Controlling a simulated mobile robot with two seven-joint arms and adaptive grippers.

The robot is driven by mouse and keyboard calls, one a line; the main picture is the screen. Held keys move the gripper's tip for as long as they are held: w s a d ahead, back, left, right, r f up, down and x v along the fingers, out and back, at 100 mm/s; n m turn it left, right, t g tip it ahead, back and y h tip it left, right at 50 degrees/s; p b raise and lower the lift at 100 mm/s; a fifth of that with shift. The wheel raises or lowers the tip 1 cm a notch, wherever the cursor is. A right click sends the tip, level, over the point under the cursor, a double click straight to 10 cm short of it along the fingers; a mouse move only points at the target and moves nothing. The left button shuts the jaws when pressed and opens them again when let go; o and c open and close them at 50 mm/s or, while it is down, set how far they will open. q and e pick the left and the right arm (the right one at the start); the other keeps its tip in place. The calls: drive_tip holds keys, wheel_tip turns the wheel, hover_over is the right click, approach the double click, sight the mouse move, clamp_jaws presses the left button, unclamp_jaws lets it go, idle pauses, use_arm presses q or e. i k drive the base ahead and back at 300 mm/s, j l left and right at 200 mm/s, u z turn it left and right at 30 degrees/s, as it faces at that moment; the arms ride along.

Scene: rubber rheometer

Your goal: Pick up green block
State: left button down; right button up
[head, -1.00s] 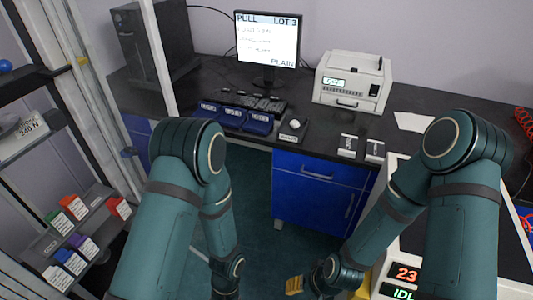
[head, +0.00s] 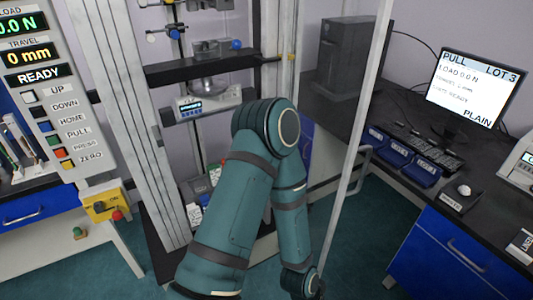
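The arm hides much of that rack, so the block's full shape and exact seat cannot be told. White-faced blocks (head: 194,214) stand near it on the same low shelf. My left arm crosses the middle of the head view, with its wrist at the bottom edge. Its fingers are out of the picture. My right arm and gripper are out of view.
A testing frame with upright columns and a scale-like unit (head: 197,104) stands behind the arm. A control panel (head: 55,100) and a yellow switch box (head: 103,205) are at left. A thin upright post (head: 355,130) and a blue-fronted desk (head: 450,250) are at right.

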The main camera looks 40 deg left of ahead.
sight(214, 174)
drive_tip(key=u, duration=1.6)
